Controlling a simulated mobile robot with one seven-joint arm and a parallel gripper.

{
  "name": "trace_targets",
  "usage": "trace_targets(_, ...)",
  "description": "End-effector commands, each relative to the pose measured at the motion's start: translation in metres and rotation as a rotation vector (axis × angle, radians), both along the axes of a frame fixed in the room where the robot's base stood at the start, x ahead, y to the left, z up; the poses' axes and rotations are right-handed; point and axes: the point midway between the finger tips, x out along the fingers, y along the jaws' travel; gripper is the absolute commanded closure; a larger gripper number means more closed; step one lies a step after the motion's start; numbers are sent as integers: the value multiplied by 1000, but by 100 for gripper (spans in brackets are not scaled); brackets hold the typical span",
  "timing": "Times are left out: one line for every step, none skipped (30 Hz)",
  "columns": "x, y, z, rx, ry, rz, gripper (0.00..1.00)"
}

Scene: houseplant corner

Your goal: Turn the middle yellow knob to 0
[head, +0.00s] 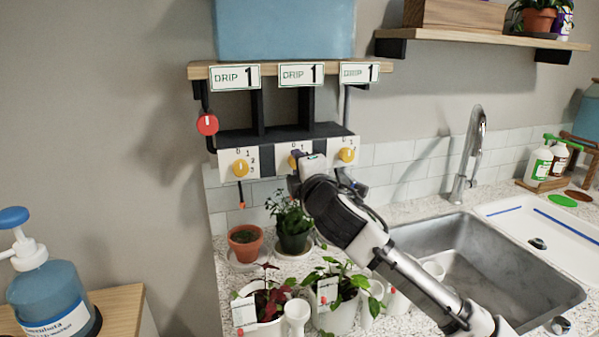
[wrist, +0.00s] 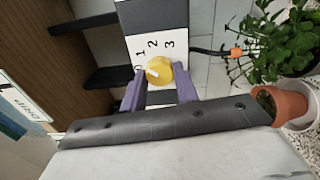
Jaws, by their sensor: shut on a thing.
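The middle yellow knob (head: 292,162) is on the white dial panel under the shelf, partly hidden by my gripper (head: 300,158) in the head view. In the wrist view the yellow knob (wrist: 159,69) sits between the two purple fingers of my gripper (wrist: 160,88), which is shut on it. The dial numbers 0, 1, 2 and 3 (wrist: 153,45) run around the knob. A pale mark on the knob lies on its left side, near the 0 side; its exact setting is hard to tell.
Yellow knobs stand left (head: 240,168) and right (head: 347,154) of it. Three DRIP 1 signs (head: 300,74) hang above, and a red knob (head: 207,124) is at left. Potted plants (head: 292,230) stand below on the counter, close to my arm. A sink (head: 480,260) is at right.

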Motion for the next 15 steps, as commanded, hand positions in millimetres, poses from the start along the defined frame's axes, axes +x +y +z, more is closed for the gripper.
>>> trace_targets(0, 0, -2, -44, -12, -1, 92)
trace_targets(0, 0, -2, -73, -22, -1, 92)
trace_targets(0, 0, -2, -109, -33, 0, 92)
trace_targets(0, 0, -2, -136, -42, 0, 92)
trace_targets(0, 0, -2, -163, -50, 0, 92)
trace_targets(0, 0, -2, -200, -62, 0, 92)
trace_targets(0, 0, -2, -226, -70, 0, 92)
trace_targets(0, 0, -2, -252, -78, 0, 92)
trace_targets(0, 0, -2, -287, -91, 0, 92)
trace_targets(0, -1, -1, -313, -99, -1, 92)
trace_targets(0, -1, -1, -338, -107, 0, 92)
trace_targets(0, -1, -2, -370, -117, -1, 92)
trace_targets(0, -1, -2, -393, -124, 0, 92)
trace_targets(0, -1, -1, -417, -132, 0, 92)
trace_targets(0, 0, -1, -444, -142, 0, 92)
